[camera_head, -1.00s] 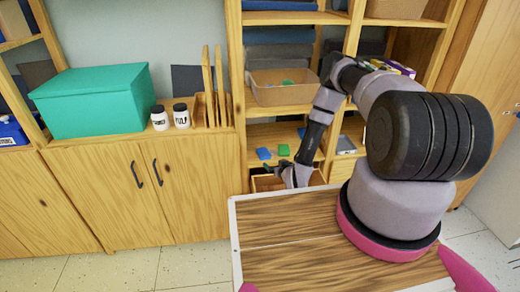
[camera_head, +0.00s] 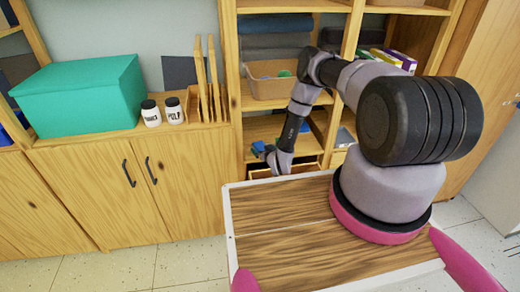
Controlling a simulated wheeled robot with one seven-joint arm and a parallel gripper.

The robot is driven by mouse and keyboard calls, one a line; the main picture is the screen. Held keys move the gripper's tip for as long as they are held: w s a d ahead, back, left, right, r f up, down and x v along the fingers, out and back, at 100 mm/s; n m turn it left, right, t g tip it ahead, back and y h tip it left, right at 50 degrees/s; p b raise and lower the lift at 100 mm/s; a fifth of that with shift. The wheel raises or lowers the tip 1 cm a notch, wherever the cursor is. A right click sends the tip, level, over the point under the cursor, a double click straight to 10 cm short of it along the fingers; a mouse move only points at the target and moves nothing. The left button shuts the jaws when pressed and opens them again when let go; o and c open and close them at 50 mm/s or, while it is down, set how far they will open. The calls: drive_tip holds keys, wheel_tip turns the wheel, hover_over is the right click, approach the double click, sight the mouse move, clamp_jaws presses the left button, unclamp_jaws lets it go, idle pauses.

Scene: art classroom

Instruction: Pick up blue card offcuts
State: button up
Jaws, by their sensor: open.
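The blue card offcuts (camera_head: 258,147) show as a small blue patch on the lower shelf, just left of my arm's end. My gripper (camera_head: 268,154) is at the front of that shelf, right beside the blue patch and partly overlapping it in the picture. It is open. The fingertips are small and dark here, so I cannot tell whether they touch the card.
A tan bin (camera_head: 270,88) with something green inside stands on the shelf above. An open drawer (camera_head: 300,169) lies below the gripper. A teal box (camera_head: 80,95) and two white jars (camera_head: 151,114) stand on the cabinet at left. Shelf uprights flank the arm.

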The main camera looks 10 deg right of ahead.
sight(260, 148)
drive_tip(key=shift+x, duration=1.1)
drive_tip(key=c, duration=1.4)
drive_tip(key=shift+o, duration=0.2)
